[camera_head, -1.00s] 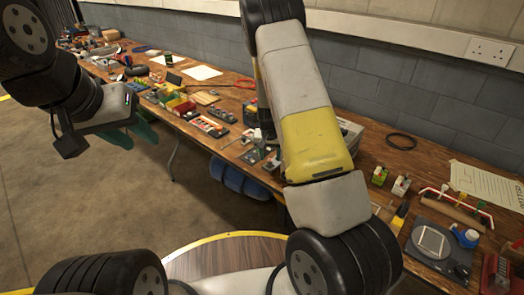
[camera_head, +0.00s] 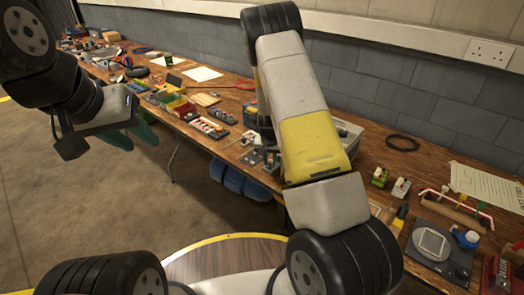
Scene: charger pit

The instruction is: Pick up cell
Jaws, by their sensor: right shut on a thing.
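My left gripper (camera_head: 131,137) hangs at the left, over the floor in front of the bench. Its two green fingers are apart with nothing between them. My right arm rises through the middle and folds down over the bench. A dark part of my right gripper (camera_head: 266,127) shows at the left edge of that arm, low over the bench. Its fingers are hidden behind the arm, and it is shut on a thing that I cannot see. I cannot make out the cell in this view.
A long wooden bench (camera_head: 415,160) runs along the grey block wall. A tray of small parts (camera_head: 208,127) and small bins (camera_head: 180,107) stand left of my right arm. A dark scale-like plate (camera_head: 431,243) and a red-and-white rack (camera_head: 455,207) are at the right. A black ring (camera_head: 402,143) lies near the wall.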

